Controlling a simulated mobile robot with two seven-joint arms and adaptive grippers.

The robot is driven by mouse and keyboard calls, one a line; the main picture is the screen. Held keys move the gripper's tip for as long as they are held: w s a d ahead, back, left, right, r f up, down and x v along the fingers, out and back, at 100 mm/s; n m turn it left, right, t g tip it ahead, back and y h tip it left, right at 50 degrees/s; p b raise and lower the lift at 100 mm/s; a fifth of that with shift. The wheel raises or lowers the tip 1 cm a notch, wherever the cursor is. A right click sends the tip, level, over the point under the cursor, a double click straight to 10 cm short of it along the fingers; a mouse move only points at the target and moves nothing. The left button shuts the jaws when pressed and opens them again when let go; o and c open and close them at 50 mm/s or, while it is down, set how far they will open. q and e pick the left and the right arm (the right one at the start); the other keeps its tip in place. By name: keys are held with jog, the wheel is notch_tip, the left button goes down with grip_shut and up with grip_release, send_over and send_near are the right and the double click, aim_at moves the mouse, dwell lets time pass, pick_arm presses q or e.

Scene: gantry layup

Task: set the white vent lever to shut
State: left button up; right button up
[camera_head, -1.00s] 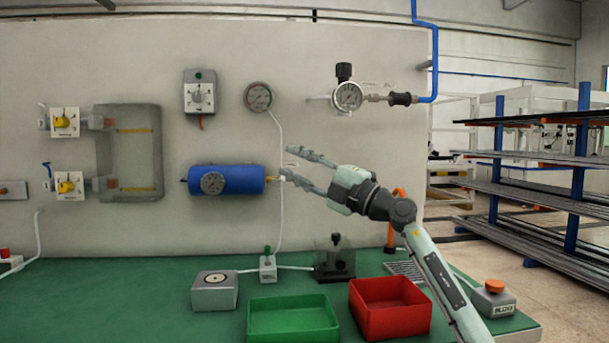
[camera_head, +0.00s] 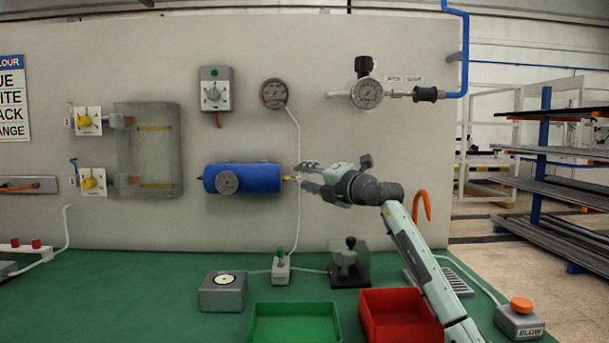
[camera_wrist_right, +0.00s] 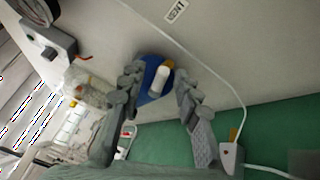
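The white vent lever (camera_wrist_right: 160,80) shows in the right wrist view at the end of a blue cylinder (camera_wrist_right: 152,72), beside a brass-coloured fitting. In the head view the blue cylinder (camera_head: 250,178) is fixed on the wall, and the lever is mostly hidden by my fingers at its right end. My right gripper (camera_head: 303,176) is there with its fingers apart. In the wrist view its fingertips (camera_wrist_right: 158,88) lie on either side of the lever, with gaps visible; I cannot tell whether either touches. My left gripper is not in view.
A VENT label (camera_wrist_right: 176,10) is on the wall. A thin white hose (camera_head: 298,135) runs down from a gauge (camera_head: 273,93) near my fingers. Below stand a green tray (camera_head: 294,308), a red tray (camera_head: 400,300) and a grey box (camera_head: 223,302) on the green bench.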

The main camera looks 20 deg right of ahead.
jog(key=shift+w+a, duration=0.25)
jog(key=shift+w, duration=0.4)
grip_shut()
